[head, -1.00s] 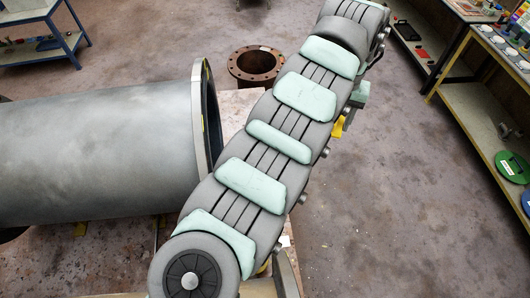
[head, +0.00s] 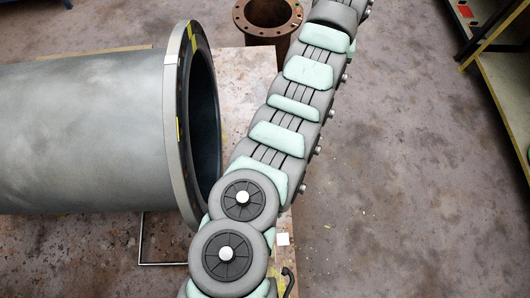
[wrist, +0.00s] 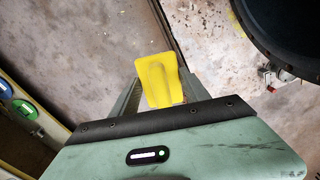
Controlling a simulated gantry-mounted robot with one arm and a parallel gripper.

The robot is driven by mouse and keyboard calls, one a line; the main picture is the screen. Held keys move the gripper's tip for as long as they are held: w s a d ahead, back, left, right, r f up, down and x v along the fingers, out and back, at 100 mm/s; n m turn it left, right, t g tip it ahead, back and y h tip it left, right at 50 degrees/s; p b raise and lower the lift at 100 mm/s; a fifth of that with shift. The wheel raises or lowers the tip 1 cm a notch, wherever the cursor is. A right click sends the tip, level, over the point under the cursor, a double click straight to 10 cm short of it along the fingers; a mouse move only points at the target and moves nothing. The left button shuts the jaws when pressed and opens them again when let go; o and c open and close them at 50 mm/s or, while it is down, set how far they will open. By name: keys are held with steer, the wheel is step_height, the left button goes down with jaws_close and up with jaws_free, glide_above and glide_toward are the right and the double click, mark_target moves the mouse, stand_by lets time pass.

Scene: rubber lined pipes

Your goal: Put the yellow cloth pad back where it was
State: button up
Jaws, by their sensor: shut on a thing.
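The yellow cloth pad (wrist: 160,80) is in the wrist view, between the two fingers of my gripper (wrist: 158,90). The gripper is shut on it, and the pad sticks out beyond the grip over the floor. The pad's lower part is hidden behind the dark edge of my gripper's body. In the head view neither the pad nor the gripper can be seen; my arm crosses the middle of that view.
A large grey pipe (head: 80,130) with a dark-lined open end (head: 205,120) lies at left on a pale stained platform (head: 235,85). A rusty flanged pipe (head: 268,22) stands behind. A bench (head: 500,75) is at far right, with open floor (head: 420,190) before it.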

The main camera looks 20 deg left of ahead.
steer(key=s+a+f+n+b, duration=0.1)
steer(key=s+a+f+b, duration=0.25)
steer(key=f, duration=0.55)
steer(key=s+a+f+n+b, duration=0.1)
steer(key=s+a+f+b, duration=0.1)
steer(key=s+a+f, duration=0.5)
steer(key=s+a+f+n+b, duration=0.1)
steer(key=s+a+f+b, duration=0.15)
steer(key=f, duration=1.25)
steer(key=f+b, duration=0.1)
steer(key=f, duration=0.4)
steer(key=f+b, duration=0.1)
steer(key=f, duration=0.4)
steer(key=shift+s+d+f, duration=0.1)
steer(key=shift+s+f, duration=0.1)
steer(key=shift+s, duration=0.05)
steer(key=shift+f+b, duration=0.7)
steer(key=shift+f, duration=1.9)
steer(key=shift+f, duration=0.2)
steer(key=o, duration=1.3)
steer(key=shift+r+p, duration=0.8)
steer(key=shift+r, duration=5.4)
